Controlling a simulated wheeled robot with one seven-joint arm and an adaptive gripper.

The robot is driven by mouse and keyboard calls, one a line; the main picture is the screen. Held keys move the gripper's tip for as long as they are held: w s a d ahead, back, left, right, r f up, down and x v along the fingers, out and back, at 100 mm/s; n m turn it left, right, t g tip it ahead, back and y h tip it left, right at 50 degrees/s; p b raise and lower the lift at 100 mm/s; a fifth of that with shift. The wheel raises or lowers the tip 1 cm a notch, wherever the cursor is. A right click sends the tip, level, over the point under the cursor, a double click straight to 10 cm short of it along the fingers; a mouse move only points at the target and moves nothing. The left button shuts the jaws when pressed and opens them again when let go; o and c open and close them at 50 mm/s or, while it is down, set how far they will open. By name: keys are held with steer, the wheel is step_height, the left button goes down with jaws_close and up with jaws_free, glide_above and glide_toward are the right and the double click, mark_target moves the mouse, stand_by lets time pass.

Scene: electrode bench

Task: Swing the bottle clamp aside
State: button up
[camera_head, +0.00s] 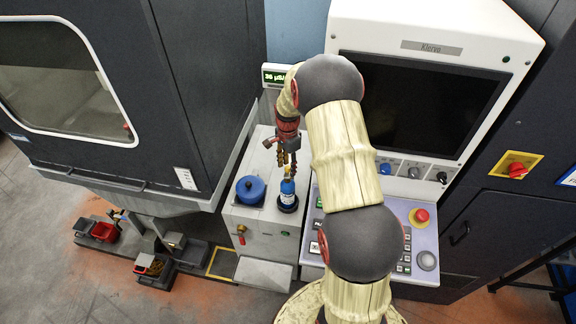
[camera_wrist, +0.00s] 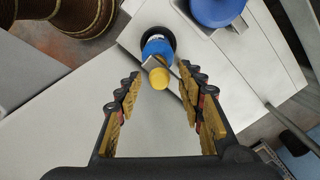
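A blue bottle with a yellow cap (camera_head: 287,190) stands in a dark round holder on the light bench unit. In the wrist view the bottle's yellow cap (camera_wrist: 159,78) points toward the camera, between and beyond the fingertips. A thin grey metal piece, seemingly the bottle clamp (camera_wrist: 155,62), lies across the bottle just below the cap. A narrow part of it runs toward the right finger. My gripper (camera_head: 286,156) is above the bottle, pointing down. In the wrist view its fingers (camera_wrist: 161,80) are spread apart with nothing gripped. The clamp's pivot cannot be made out.
A round blue lidded pot (camera_head: 250,189) stands just left of the bottle. A control panel (camera_head: 400,240) with a red button and a dark monitor (camera_head: 425,105) are at the right. A dark machine cabinet (camera_head: 170,90) rises at the left. Red and black bins (camera_head: 104,231) lie low at the left.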

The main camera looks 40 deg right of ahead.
steer(key=shift+c, duration=0.6)
jaws_close()
